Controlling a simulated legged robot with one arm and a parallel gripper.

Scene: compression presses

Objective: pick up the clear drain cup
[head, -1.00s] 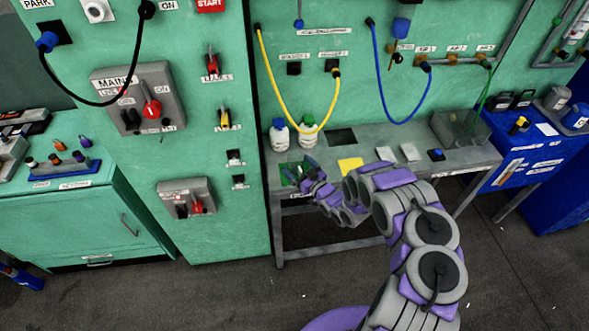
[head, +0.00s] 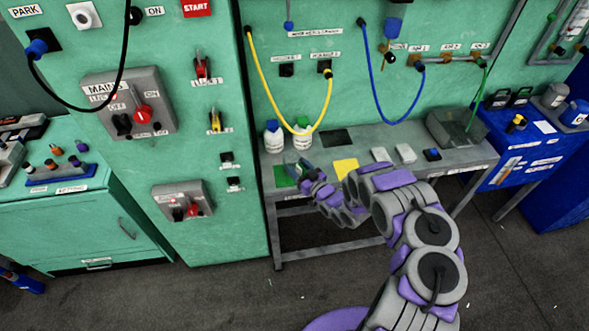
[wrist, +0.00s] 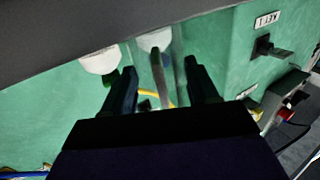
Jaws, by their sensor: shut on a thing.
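The clear drain cup (wrist: 169,78) shows in the wrist view as a see-through shape between the two dark fingers of my gripper (wrist: 161,72). The fingers are shut on it, one at each side. Its outline is faint, and the wall and bottles show through or behind it. In the head view my gripper (head: 301,170) is over the left end of the grey bench (head: 455,158), by a green mat (head: 284,177). The cup is too small and faint there to make out clearly. I cannot tell how far it is above the mat.
Two white bottles, one with a blue cap (head: 273,137) and one with a green cap (head: 302,137), stand just behind my gripper. A yellow hose (head: 262,85) hangs down to them. A yellow mat (head: 345,170) lies to the right. A green cabinet stands close on the left.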

